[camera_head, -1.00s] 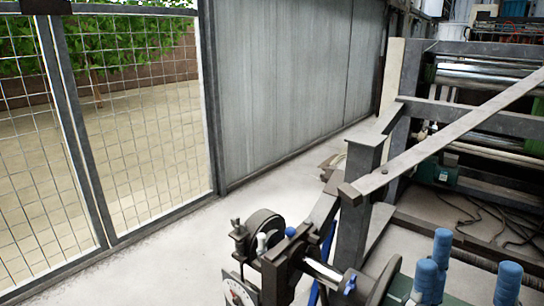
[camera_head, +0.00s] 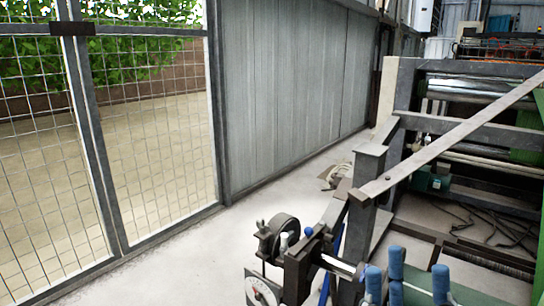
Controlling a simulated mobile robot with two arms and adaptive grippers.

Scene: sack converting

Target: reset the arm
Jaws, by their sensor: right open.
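I cannot make out either of my grippers or my arms in the head view. No jaws or fingertips stand out against the machinery at the bottom of the picture. Nothing held by a gripper can be seen.
A grey post with a sloping bar (camera_head: 450,140) stands right of centre, before a roller machine (camera_head: 465,68). A dark wheel (camera_head: 284,232), a dial (camera_head: 262,290) and blue-capped parts (camera_head: 396,262) fill the bottom. Mesh fence (camera_head: 150,140) stands left. Pale floor (camera_head: 190,262) is clear beside it.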

